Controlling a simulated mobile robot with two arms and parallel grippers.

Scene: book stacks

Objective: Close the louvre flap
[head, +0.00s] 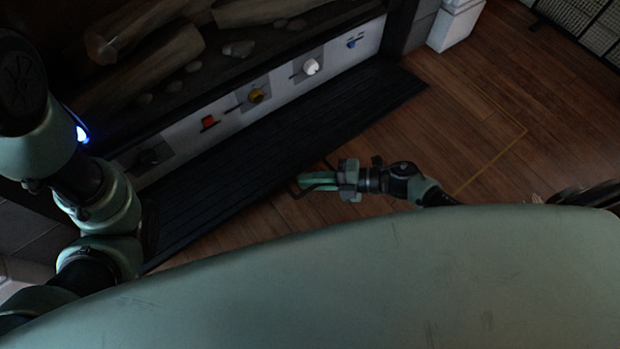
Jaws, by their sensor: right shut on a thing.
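The louvre flap (285,145) is a long dark slatted panel. It lies folded down in front of the white control strip below the fireplace, so it is open. A thin dark handle (292,192) shows at its front edge. My right gripper (305,184) is at this edge, shut on the handle; the fingers hide part of it. My left arm comes in at the left, and its gripper is not in view.
The control strip (228,122) bears black, red (208,121), yellow (256,96), white (311,66) and blue controls. Logs (150,70) lie above it. A white block (455,25) stands at the back right. The wooden floor (480,110) on the right is clear.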

